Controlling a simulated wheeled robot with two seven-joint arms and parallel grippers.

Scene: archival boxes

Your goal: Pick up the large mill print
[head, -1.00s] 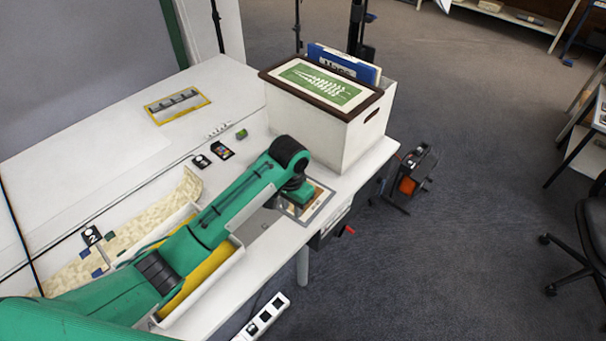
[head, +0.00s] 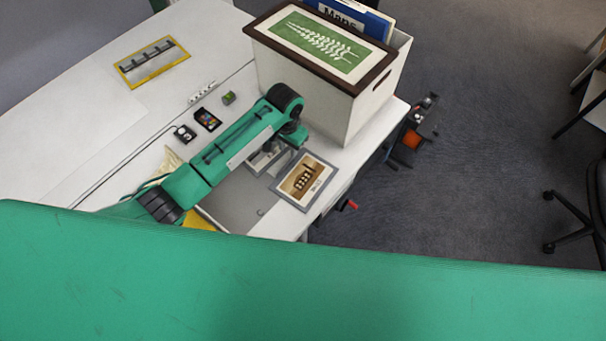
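A print with a grey border and a brown picture of a many-windowed building (head: 304,181), which looks like the mill print, lies near the table's right-hand edge, in front of the white box. My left gripper (head: 268,159) points down just left of the print, by its upper left corner. Its fingers are small and partly hidden under the green wrist, so I cannot tell whether they are open or whether they touch the print. The print looks flat. My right gripper is not in view.
A large green arm link of mine hides the foreground.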

